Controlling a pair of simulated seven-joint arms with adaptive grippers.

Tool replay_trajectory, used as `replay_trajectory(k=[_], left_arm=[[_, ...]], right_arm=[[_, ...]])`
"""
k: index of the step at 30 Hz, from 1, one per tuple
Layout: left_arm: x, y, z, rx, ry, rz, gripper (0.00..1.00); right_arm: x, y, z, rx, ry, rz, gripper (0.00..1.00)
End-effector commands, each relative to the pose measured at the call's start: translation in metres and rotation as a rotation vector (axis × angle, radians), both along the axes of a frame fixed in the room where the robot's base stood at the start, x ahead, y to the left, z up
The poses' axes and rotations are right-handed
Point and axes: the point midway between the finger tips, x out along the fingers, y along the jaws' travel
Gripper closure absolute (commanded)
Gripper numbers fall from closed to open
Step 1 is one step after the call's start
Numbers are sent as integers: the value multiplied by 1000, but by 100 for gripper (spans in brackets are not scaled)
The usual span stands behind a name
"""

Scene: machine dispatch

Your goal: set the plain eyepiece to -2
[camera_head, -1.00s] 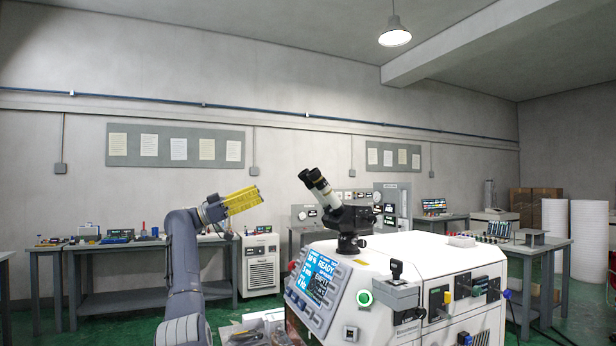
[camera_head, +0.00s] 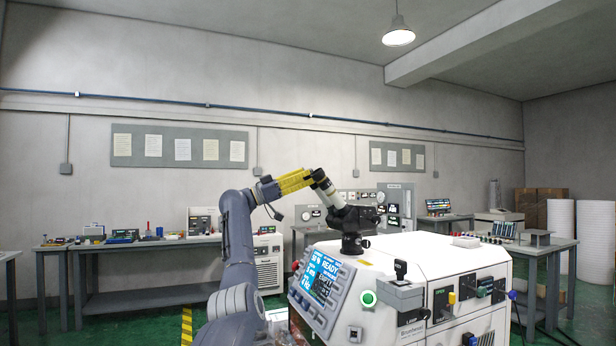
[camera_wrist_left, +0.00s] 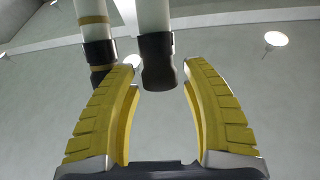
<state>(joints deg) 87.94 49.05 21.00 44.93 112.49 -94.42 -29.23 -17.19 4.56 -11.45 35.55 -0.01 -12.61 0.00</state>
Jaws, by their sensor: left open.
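The microscope (camera_head: 352,217) stands on the white machine, its twin eyepieces (camera_head: 322,183) tilted up to the left. In the left wrist view, the plain eyepiece (camera_wrist_left: 154,50) has a white tube and dark end cup. The other eyepiece (camera_wrist_left: 92,20) has yellow bands; its dark end is partly behind the left finger. My left gripper (camera_head: 308,178), with yellow ribbed fingers, is open at the eyepiece ends. In the left wrist view (camera_wrist_left: 158,68), the plain eyepiece's dark end appears between the fingertips, with gaps on both sides. No scale marks are readable. My right gripper is not in view.
The white machine (camera_head: 440,256) carries a blue screen (camera_head: 320,275), a green button (camera_head: 368,298) and several levers on its front. Workbenches with instruments stand along the back wall. The space above the microscope is clear.

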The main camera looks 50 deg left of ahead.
Motion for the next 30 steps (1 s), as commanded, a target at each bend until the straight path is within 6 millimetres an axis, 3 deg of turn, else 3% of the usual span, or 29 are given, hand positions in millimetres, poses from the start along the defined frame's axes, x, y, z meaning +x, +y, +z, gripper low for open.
replay_trajectory(k=[17,27,30], left_arm=[[10,-6,5,0,1,0,52],[10,-5,5,0,1,0,92],[10,-5,5,0,1,2,95]], right_arm=[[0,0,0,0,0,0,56],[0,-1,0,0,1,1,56],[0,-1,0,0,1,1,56]])
